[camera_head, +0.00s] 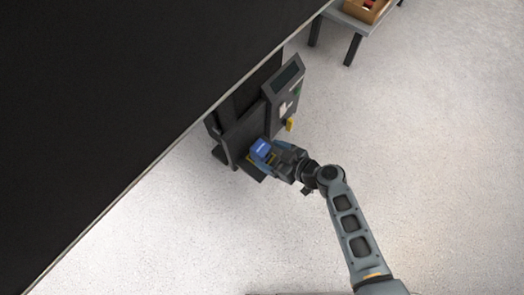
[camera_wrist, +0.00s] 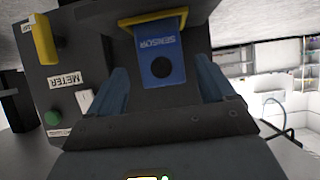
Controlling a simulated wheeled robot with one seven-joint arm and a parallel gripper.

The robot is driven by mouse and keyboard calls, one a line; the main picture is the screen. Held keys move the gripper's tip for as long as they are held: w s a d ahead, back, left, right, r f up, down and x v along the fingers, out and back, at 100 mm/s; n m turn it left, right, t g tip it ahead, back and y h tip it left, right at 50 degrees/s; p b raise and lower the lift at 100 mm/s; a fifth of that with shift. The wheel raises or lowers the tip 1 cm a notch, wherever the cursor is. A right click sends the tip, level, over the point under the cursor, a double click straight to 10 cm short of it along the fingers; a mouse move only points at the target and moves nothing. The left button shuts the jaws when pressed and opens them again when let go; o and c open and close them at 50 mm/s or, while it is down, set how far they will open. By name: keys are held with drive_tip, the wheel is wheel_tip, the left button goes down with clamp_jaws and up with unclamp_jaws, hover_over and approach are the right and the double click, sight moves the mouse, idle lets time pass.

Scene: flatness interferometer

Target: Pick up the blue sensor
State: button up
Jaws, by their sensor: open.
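The blue sensor (camera_wrist: 161,68) shows in the wrist view as a blue block with the word SENSOR upside down and a dark round hole. It sits at a yellow-edged holder (camera_wrist: 153,19) on a dark machine. In the head view the blue sensor (camera_head: 261,149) is at the machine's front. My gripper (camera_wrist: 163,84) is open, with one blue finger on each side of the sensor in the picture. A gap shows on both sides. Whether the fingertips reach around the sensor or stay in front of it is unclear. In the head view my gripper (camera_head: 267,151) is right at the sensor.
The dark machine has a panel labelled METER (camera_wrist: 65,81), a green button (camera_wrist: 53,118), a white switch and a yellow handle (camera_wrist: 43,38). A large black surface (camera_head: 110,80) fills the upper left. A table with a wooden box (camera_head: 362,12) stands top right. Floor at right is clear.

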sight(267, 154)
drive_tip(key=shift+b+x, duration=0.75)
drive_tip(key=shift+x, duration=1.65)
drive_tip(key=shift+s, duration=0.1)
drive_tip(key=shift+c, duration=0.3)
drive_tip(key=c, duration=1)
drive_tip(key=shift+c, duration=0.7)
